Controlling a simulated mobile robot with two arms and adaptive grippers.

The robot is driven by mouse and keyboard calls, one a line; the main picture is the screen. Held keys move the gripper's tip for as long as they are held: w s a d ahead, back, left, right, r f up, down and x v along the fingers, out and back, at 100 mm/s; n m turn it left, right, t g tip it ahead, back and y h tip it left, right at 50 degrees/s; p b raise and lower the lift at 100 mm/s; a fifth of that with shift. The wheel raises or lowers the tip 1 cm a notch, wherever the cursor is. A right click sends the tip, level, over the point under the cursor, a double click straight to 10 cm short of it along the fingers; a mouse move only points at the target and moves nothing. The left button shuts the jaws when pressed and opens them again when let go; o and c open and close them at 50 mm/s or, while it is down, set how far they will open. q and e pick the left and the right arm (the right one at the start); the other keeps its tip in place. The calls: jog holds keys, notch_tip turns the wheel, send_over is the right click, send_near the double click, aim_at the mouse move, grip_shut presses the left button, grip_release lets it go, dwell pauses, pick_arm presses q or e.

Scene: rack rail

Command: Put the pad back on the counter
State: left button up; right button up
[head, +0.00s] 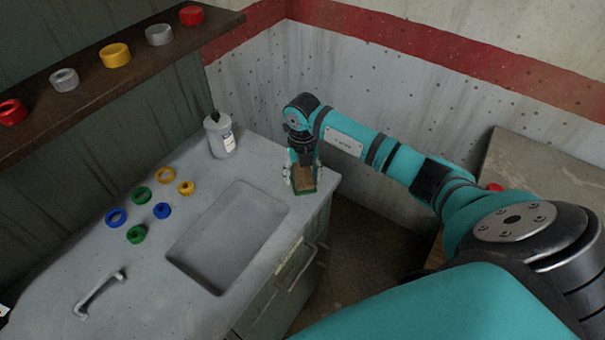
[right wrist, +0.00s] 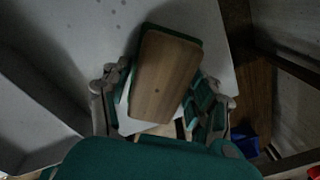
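The pad (head: 304,180) has a brown, wood-like face and green beneath. It is at the counter's right end, past the sink, and appears to lie flat on the counter (head: 255,155). My right gripper (head: 303,178) is over it, pointing down, with a finger on either side. In the right wrist view the pad (right wrist: 165,75) sits slightly turned between the spread fingers of the gripper (right wrist: 165,100). A pale gap shows beside the left finger; contact at the right finger is unclear. My left gripper is not in view.
A sink basin (head: 228,235) is left of the pad. A white bottle (head: 219,135) stands at the back, with several coloured rings (head: 162,210) to its left. A shelf (head: 130,68) with jar-like items hangs above. The counter's right edge is close to the pad.

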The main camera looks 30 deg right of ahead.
aim_at(302, 172)
jog(key=shift+o, duration=1.3)
jog(key=shift+r, duration=0.15)
notch_tip(302, 172, up, 12)
jog(key=b, duration=0.2)
jog(key=shift+b, duration=0.4)
